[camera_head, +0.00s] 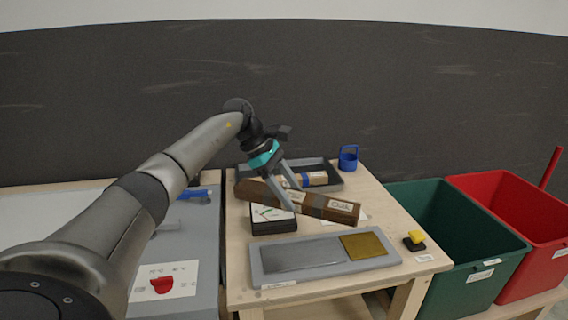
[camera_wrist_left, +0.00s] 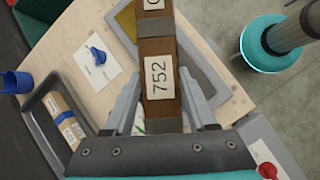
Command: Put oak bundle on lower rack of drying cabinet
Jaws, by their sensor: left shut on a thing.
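The oak bundle (camera_head: 325,207) is a long brown bar of wood with dark bands and a white label reading "Oak". My left gripper (camera_head: 291,200) is shut on it near its middle and holds it across the wooden table, over a black box. In the left wrist view the bundle (camera_wrist_left: 159,100) runs up between the two fingers, with a label reading "752". Whether it touches the box is hard to tell. No drying cabinet or lower rack can be made out. My right gripper is not in view.
A dark tray (camera_head: 342,185) with a blue-banded bundle (camera_head: 316,179) lies behind. The black box (camera_head: 273,226) is under the bundle. A grey plate (camera_head: 300,262) with a gold square is in front. A blue cup (camera_head: 348,159) stands at back. Green (camera_head: 440,240) and red (camera_head: 520,225) bins stand right.

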